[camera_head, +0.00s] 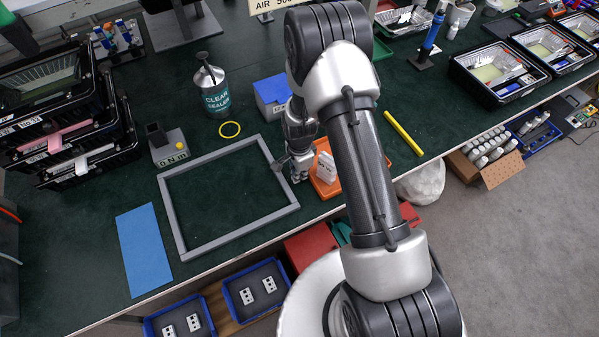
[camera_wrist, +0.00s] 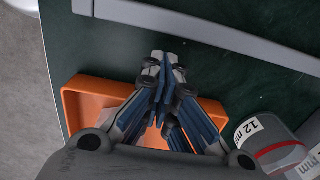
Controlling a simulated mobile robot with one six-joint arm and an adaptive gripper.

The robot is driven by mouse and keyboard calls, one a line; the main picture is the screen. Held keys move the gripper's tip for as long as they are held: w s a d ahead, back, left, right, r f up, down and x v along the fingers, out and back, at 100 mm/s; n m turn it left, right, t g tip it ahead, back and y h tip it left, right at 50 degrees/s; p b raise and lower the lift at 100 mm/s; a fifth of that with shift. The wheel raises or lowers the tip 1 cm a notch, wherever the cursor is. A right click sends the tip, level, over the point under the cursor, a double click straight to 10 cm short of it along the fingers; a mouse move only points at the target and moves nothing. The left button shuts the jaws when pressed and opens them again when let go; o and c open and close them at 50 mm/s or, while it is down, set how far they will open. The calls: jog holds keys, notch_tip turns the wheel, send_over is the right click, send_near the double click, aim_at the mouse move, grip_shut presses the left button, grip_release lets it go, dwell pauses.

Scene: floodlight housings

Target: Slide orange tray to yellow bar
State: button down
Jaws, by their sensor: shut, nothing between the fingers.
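The orange tray (camera_head: 326,188) lies on the green bench near its front edge, partly hidden behind my arm. White labelled pieces (camera_head: 326,166) stand in it. In the wrist view, the tray's orange wall (camera_wrist: 72,106) shows behind my fingers. My gripper (camera_head: 298,174) is shut and empty, pointing down at the tray's left side. In the wrist view, the closed fingertips (camera_wrist: 165,62) reach past the tray's rim on the side towards the grey frame; I cannot tell whether they touch it. The yellow bar (camera_head: 403,133) lies on the bench right of the tray, beyond my forearm.
A grey frame (camera_head: 173,218) lies left of my gripper. A blue box (camera_head: 272,95) stands behind it. Objects labelled 12 mm (camera_wrist: 262,138) stand beside the tray in the wrist view. Green bench shows between my forearm and the yellow bar.

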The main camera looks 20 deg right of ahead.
jog(key=d, duration=0.4)
jog(key=w+d+b, duration=0.1)
jog(key=d, duration=0.3)
jog(key=w+d+b, duration=0.1)
jog(key=d, duration=0.3)
jog(key=shift+w+d, duration=0.2)
jog(key=shift+d, duration=0.1)
